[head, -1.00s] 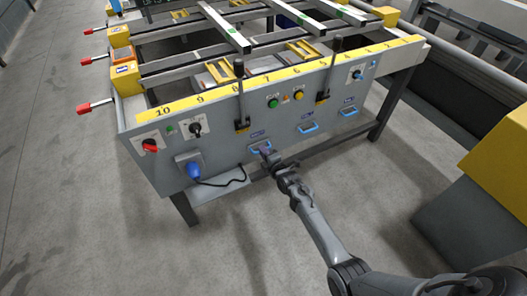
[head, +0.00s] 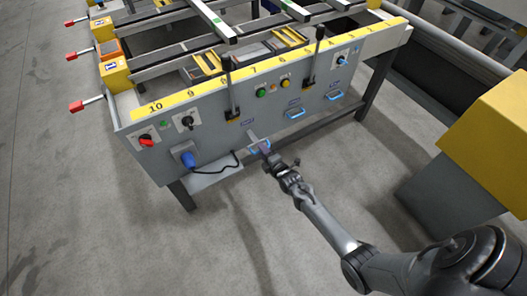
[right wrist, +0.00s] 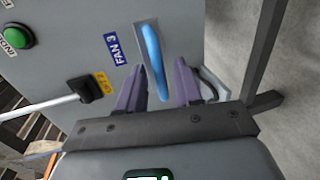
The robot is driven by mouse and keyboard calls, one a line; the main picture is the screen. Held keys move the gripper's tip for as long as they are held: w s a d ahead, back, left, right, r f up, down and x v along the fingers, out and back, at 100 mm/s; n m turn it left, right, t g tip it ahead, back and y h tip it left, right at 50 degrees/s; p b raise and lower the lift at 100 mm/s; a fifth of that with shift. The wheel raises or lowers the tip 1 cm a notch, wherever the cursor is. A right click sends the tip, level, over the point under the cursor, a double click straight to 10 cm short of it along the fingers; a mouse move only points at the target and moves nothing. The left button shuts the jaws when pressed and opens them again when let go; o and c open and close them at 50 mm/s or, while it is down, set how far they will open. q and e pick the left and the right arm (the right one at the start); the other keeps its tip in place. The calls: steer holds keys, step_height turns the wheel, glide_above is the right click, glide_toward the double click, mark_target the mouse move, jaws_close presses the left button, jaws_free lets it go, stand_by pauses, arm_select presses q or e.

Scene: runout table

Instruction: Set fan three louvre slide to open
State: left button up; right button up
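The fan three louvre slide has a blue handle (head: 254,149) at the lower middle of the grey panel, below a blue label (head: 247,121). A grey strip shows between panel and handle, so the slide stands out from the panel. In the right wrist view the blue handle (right wrist: 153,58) lies beside the "FAN 3" label (right wrist: 116,50). My right gripper (head: 266,153) is at the handle. In the right wrist view its two fingers (right wrist: 158,82) are apart, one on each side of the handle, with visible gaps. My left gripper is not in view.
Two more blue handles (head: 295,113) (head: 334,96) sit to the right along the panel. Black levers (head: 231,88) (head: 314,55), a green button (head: 261,92) and a blue plug (head: 189,159) with a cable are nearby. A yellow-topped grey block (head: 490,140) stands at right. The floor in front is open.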

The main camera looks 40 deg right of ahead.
stand_by(0.3)
steer(key=p+v, duration=0.5)
steer(key=v, duration=0.6)
steer(key=shift+w, duration=0.1)
